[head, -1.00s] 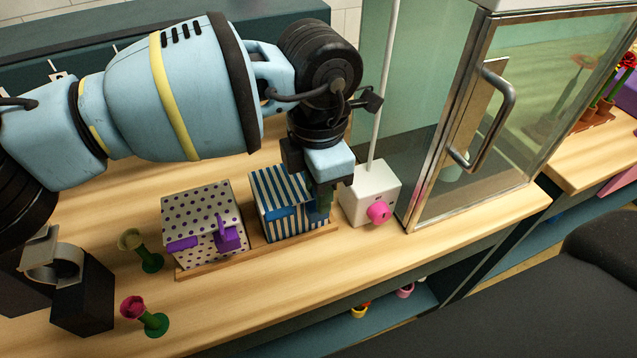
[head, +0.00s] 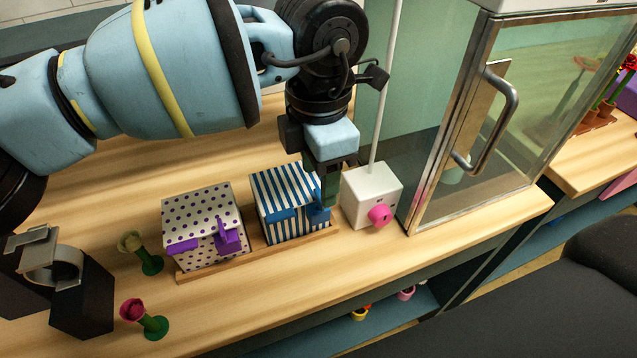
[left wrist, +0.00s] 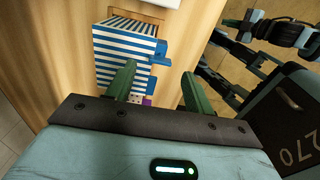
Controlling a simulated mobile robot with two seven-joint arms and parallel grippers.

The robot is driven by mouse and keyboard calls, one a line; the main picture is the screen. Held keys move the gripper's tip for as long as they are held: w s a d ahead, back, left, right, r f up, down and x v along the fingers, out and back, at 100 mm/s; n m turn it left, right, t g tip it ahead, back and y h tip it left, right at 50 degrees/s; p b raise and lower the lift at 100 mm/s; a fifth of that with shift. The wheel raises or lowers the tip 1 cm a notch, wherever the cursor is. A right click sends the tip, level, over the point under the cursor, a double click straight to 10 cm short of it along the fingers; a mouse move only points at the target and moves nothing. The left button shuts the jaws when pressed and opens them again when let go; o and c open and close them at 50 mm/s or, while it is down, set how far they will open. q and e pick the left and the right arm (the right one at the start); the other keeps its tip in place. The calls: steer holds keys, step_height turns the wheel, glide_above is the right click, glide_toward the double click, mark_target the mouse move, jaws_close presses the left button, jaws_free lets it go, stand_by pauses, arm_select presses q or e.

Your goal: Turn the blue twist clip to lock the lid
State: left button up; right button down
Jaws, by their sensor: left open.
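The box with blue and white stripes (head: 290,192) stands on the wooden counter, and its lid is down. Its blue twist clip (head: 318,213) is at the front right, beside a blue tab (head: 282,216). My left gripper (head: 329,188) is open and empty, pointing down at the box's right side. It partly covers the clip. In the left wrist view the clip (left wrist: 161,53) lies beyond and between the two green fingers (left wrist: 157,92), apart from them. What seems to be my right gripper (left wrist: 250,25) is small at the top right there; its fingers are unclear.
A dotted box (head: 196,215) with a purple clip stands left on the same wooden base. A white block (head: 372,190) with a pink knob is close on the right, before a glass cabinet (head: 490,130). Two flowers (head: 140,313) in green holders stand front left.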

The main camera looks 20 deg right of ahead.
mark_target(319, 196)
arm_select(q)
steer(key=shift+r, duration=2.05)
